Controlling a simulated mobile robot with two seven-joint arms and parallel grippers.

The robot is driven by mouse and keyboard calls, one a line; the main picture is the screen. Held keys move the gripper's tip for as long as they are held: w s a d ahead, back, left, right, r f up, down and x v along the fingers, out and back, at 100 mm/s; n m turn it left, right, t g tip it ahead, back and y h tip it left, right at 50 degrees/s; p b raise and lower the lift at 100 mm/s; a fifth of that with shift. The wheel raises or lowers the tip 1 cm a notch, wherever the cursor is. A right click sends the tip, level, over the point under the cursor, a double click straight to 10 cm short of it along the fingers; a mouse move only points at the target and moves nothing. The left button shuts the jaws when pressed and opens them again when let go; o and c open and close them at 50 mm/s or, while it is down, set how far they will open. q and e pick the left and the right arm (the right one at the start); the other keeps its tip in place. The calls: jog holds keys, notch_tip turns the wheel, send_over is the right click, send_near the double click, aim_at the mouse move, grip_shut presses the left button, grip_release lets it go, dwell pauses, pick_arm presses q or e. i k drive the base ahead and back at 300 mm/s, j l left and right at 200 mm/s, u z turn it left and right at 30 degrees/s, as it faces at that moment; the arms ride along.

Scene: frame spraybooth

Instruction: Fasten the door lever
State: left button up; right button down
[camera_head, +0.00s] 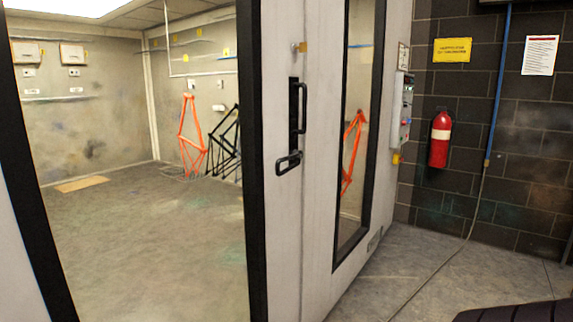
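A black door lever (288,162) sits on the pale booth door edge near the middle of the view. It is a looped handle that points left and lies close to level, tilted slightly down at its left end. Just above it is a tall black upright pull handle (298,106) on a black plate. The pale door panel (318,220) carries a narrow black-framed window to the right of the handles. Whether the lever's latch is engaged cannot be told. Neither of my grippers is in view.
Left of the handles, a wide black-framed opening or pane shows the booth floor (150,230), with orange (190,140) and black (225,145) frames inside.

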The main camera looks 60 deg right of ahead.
aim_at(296, 155)
jog(key=z, duration=1.75)
